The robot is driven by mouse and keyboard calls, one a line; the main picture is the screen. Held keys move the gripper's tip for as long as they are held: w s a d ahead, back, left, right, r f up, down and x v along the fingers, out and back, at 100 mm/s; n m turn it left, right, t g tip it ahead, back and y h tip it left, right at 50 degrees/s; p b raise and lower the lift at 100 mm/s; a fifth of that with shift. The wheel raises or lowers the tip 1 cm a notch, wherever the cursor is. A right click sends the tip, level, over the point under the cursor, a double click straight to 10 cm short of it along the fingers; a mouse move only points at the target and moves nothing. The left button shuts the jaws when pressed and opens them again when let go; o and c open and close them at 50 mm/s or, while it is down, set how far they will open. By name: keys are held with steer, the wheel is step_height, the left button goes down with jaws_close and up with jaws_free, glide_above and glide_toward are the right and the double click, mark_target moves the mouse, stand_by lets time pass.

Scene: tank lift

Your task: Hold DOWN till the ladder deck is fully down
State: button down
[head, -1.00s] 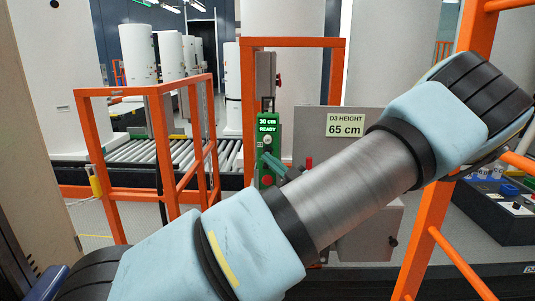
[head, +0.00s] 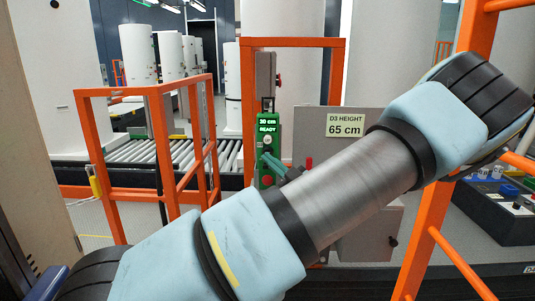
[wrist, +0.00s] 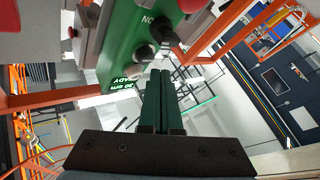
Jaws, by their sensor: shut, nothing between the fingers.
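The green control box (head: 268,150) hangs on the orange frame in the middle of the head view. Its display (head: 267,123) reads "30 cm READY". In the wrist view the box (wrist: 118,50) appears turned over, with dark buttons (wrist: 145,53) and a red one (wrist: 190,5). My gripper (wrist: 158,74) is shut and empty, its fingertips close to the nearest dark button. I cannot tell whether they touch it. In the head view my gripper (head: 268,160) is at the lower part of the box, partly hidden by my arm. The ladder deck is not clearly identifiable.
Orange rails (head: 150,90) stand at the left, with a roller conveyor (head: 185,152) behind them. A sign (head: 345,124) reads "D3 HEIGHT 65 cm". An orange ladder-like frame (head: 432,235) and a dark control panel (head: 500,205) are at the right.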

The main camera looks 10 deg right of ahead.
steer(key=shift+w, duration=0.1)
stand_by(0.6)
steer(key=shift+w+d, duration=0.1)
steer(key=shift+w, duration=0.25)
steer(key=shift+w+d+b, duration=0.1)
steer(key=shift+w+b, duration=0.4)
stand_by(0.6)
steer(key=shift+s, duration=0.15)
stand_by(1.5)
steer(key=shift+s+a, duration=0.2)
steer(key=shift+s, duration=0.6)
steer(key=s, duration=0.3)
steer(key=s+a, duration=0.1)
steer(key=s, duration=0.1)
steer(key=shift+d, duration=0.1)
stand_by(1.6)
